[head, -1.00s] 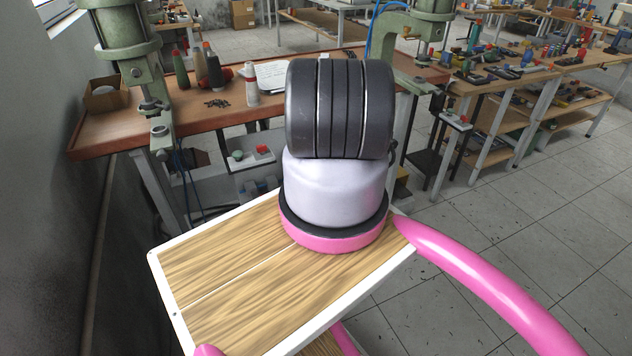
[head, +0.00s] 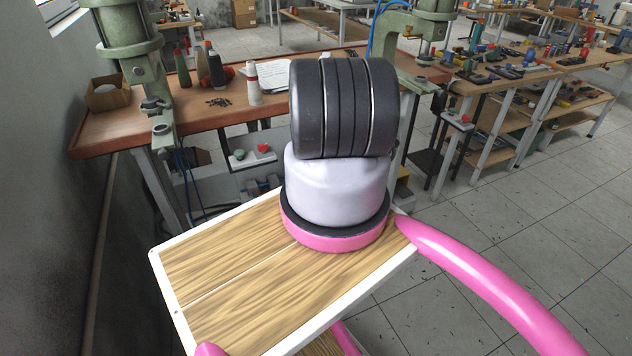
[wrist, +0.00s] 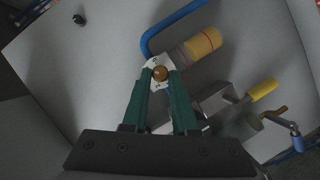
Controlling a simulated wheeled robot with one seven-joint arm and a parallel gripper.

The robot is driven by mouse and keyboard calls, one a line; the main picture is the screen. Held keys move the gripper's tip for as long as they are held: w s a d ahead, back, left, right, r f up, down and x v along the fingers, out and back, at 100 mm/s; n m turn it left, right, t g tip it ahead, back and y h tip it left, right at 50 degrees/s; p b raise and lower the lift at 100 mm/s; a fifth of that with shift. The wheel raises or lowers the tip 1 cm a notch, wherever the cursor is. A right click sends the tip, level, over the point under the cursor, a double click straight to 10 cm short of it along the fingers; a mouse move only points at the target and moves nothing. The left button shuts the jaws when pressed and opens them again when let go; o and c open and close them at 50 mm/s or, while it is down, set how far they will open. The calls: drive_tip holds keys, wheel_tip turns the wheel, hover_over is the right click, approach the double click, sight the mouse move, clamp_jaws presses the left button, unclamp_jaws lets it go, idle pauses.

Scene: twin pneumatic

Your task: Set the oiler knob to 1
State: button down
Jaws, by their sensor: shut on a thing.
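In the wrist view, my gripper (wrist: 161,82) has two green fingers closed around a small brass-coloured round knob (wrist: 160,73), the oiler knob. The knob sits at the fingertips on a white dial plate (wrist: 150,81) with dark marks. The marks are too small to read, so the knob's setting cannot be told. Right beside the dial is a yellow translucent cylinder (wrist: 203,43), tilted up to the right. My gripper and the knob do not show in the head view, where my dark and pale arm links block the middle.
A blue tube (wrist: 147,44) bends close above the dial. To the right are a grey block, a yellow handle (wrist: 264,89) and a blue crank (wrist: 280,122). The head view shows a brown workbench (head: 110,131) with green presses and a button box (head: 252,155).

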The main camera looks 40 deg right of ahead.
drive_tip(key=shift+a+f+n+h, duration=0.15)
drive_tip(key=shift+n+h, duration=0.25)
drive_tip(key=shift+n, duration=0.6)
drive_tip(key=c, duration=0.7)
unclamp_jaws()
drive_tip(key=v, duration=1)
drive_tip(key=shift+s+a, duration=0.15)
drive_tip(key=shift+s, duration=0.2)
drive_tip(key=shift+f, duration=0.15)
